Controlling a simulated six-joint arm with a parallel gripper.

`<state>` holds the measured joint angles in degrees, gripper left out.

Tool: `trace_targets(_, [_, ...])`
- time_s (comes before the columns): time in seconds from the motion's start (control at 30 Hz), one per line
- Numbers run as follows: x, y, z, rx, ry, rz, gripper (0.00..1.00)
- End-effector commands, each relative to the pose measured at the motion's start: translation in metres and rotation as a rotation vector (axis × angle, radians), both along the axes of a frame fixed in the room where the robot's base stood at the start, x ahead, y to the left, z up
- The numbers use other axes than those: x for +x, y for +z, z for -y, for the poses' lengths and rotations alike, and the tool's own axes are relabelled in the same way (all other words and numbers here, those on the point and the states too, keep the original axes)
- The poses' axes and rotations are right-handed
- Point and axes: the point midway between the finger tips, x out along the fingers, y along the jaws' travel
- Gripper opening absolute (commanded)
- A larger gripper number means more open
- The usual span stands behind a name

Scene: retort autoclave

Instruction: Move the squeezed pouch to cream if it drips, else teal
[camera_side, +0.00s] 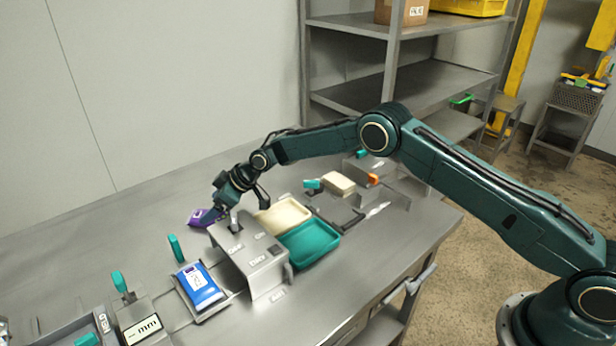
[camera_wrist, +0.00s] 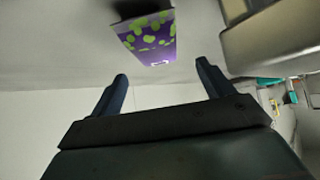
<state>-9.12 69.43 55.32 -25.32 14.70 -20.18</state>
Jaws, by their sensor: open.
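A purple pouch (camera_side: 203,217) lies on the steel table behind the grey metal box, partly hidden by my arm in the side view. In the wrist view the purple pouch (camera_wrist: 149,40) with green spots is ahead of my fingers. My gripper (camera_wrist: 160,85) is open, with nothing between its fingers; the pouch appears just beyond the fingertips. In the side view my gripper (camera_side: 217,214) is beside the pouch. A cream tray (camera_side: 284,216) and a teal tray (camera_side: 309,244) sit side by side to the right of the box. I see no drips on the pouch.
The grey metal box (camera_side: 262,275) with labels stands close to my gripper, between the pouch and the trays. A blue pouch (camera_side: 201,286) lies on a plate in front. A display unit (camera_side: 144,329) is at the front left. The table's back left is clear.

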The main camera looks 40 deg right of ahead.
Motion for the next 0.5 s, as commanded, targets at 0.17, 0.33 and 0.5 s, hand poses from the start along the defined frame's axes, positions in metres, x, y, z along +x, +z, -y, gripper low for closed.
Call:
trace_targets(0.17, [0.006, -0.010, -0.005, 0.001, 0.001, 0.000, 0.80])
trace_targets(0.33, [0.012, -0.020, -0.010, 0.000, 0.001, -0.001, 0.80])
trace_targets(0.5, [0.018, -0.027, -0.015, 0.000, 0.000, 0.000, 0.80])
